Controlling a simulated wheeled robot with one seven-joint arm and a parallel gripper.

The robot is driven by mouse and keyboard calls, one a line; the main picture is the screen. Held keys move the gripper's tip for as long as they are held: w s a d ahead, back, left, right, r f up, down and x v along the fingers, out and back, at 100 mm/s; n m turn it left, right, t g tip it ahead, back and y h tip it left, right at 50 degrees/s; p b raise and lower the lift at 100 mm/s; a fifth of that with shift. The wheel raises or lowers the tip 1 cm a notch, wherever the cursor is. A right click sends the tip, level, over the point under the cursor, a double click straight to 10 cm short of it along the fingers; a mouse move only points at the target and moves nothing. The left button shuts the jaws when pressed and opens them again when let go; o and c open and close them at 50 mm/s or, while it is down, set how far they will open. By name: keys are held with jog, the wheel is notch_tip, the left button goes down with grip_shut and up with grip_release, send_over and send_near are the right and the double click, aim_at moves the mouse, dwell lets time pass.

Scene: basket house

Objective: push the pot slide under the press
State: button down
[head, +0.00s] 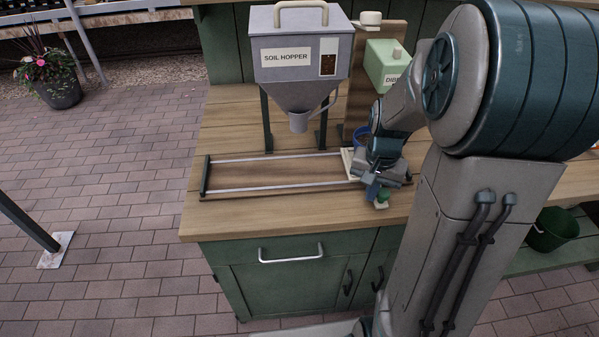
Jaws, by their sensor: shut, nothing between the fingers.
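The pot slide, a pale carriage (348,163), sits at the right end of two metal rails (270,189) on the wooden bench. A blue pot (362,134) shows behind my gripper, mostly hidden. A green knob (383,195) sticks out at the front of the slide. My gripper (372,190) is shut and empty, low over the slide beside the knob; whether it touches the knob I cannot tell. The press, a pale green block (386,64) marked "DIBB...", stands on a wooden post above the right end of the rails, partly hidden by my arm.
A grey soil hopper (295,65) stands on dark legs behind the rails, its spout above them. A dark stop (204,178) closes the left rail end. The bench front is clear. Green cabinets (300,275) lie below.

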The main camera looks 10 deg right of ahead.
jog(key=shift+d+r, duration=0.1)
jog(key=shift+d, duration=0.3)
jog(key=r+p, duration=0.1)
jog(key=a+r+p, duration=0.1)
jog(key=r, duration=0.1)
jog(key=r+p, duration=0.1)
jog(key=p, duration=0.1)
jog(key=shift+a+r, duration=0.35)
jog(key=shift+r, duration=0.05)
jog(key=s+a+r+n+t, duration=0.3)
jog(key=s+a+r+n, duration=0.3)
jog(key=s+r, duration=0.3)
jog(key=s+a, duration=0.1)
jog(key=s, duration=0.2)
jog(key=shift+a+r, duration=0.25)
jog(key=shift+a, duration=0.05)
jog(key=shift+d, duration=0.1)
